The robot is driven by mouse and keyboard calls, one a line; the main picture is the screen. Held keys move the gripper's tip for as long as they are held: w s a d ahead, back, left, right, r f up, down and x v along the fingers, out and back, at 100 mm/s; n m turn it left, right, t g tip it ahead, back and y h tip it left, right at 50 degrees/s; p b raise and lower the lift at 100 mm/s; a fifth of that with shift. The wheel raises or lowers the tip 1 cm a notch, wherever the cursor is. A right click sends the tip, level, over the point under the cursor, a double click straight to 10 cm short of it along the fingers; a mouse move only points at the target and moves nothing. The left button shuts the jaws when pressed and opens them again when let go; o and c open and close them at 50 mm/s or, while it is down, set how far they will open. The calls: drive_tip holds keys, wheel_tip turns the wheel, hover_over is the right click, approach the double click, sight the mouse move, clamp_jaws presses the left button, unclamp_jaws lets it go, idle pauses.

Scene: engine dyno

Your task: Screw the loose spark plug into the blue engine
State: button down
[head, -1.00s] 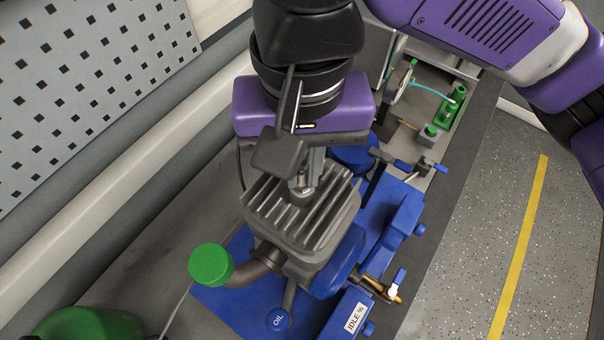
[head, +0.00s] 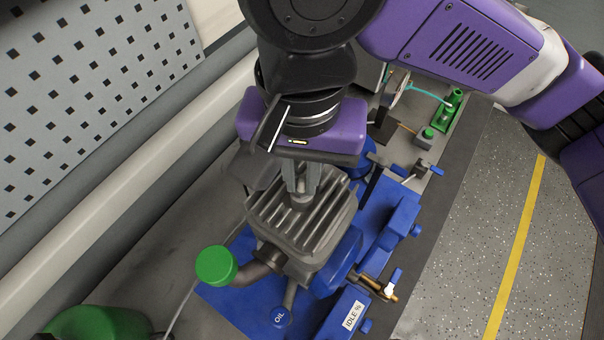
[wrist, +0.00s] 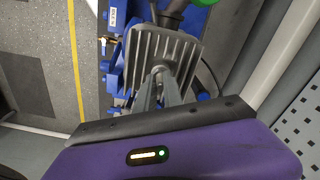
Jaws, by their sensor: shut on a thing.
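The blue engine (head: 345,262) has a grey finned cylinder head (head: 325,225) on top, below my gripper in the head view. My gripper (head: 302,196) points down over the fins, its fingers shut on a small grey metal piece at the head's top, which I take to be the spark plug. In the wrist view, my gripper's fingers (wrist: 160,80) meet at this piece over the finned head (wrist: 150,50). The plug's lower end and the hole are hidden, so I cannot tell how deep it sits.
A green cap (head: 215,265) on a curved pipe stands left of the engine. A brass valve with a blue handle (head: 378,288) and an "IDLE" block (head: 350,315) are at the front right. Green fittings (head: 447,112) stand at the back. A pale wall rail (head: 120,165) runs along the left.

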sight(302, 177)
drive_tip(key=shift+m, duration=0.8)
drive_tip(key=c, duration=1.4)
unclamp_jaws()
drive_tip(key=shift+o, duration=0.3)
drive_tip(key=o, duration=0.4)
drive_tip(key=shift+o, duration=0.2)
drive_tip(key=shift+r, duration=3)
